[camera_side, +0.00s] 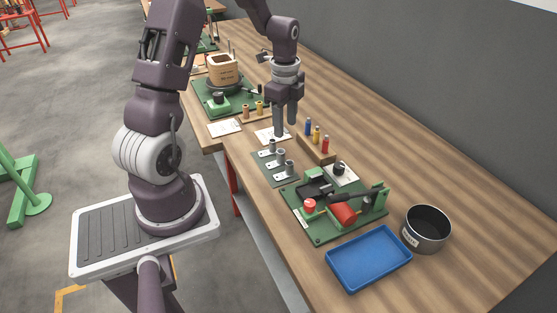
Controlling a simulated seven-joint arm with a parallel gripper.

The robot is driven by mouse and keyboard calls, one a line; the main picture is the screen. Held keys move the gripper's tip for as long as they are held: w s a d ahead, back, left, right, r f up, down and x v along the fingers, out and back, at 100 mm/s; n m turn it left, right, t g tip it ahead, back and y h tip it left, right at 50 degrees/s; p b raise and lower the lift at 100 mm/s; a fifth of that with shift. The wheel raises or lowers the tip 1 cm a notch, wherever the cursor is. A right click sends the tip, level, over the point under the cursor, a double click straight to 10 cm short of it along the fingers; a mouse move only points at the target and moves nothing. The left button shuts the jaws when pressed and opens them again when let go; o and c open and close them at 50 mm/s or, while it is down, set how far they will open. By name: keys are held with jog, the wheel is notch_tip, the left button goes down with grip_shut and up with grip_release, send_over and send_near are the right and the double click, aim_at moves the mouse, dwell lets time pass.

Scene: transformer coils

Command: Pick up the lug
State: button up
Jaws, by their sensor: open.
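Three grey metal lugs stand in a row on a dark green mat (268,170) in the side view. Each has a round upright barrel and a flat, pale tongue. The far lug (271,148), the middle lug (281,158) and the near lug (289,169) are all small in this view. My gripper (285,132) points down over the far end of the mat, open and empty. Its fingertips look close to the far lug, but the exact gap cannot be told from this angle.
A wooden rack with blue, yellow and red bottles (317,136) stands right of my gripper. A green fixture with a black lever (345,205), a blue tray (369,262) and a dark pot (427,229) stand nearer. A coil on a green base (223,70) is farther back.

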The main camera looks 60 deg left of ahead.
jog(key=m, duration=0.1)
send_over(280, 152)
notch_tip(280, 152, down, 4)
jog(key=f, duration=0.7)
jog(key=shift+s+d+f, duration=0.15)
jog(key=shift+d+f, duration=0.05)
jog(key=shift+d, duration=0.05)
grip_shut()
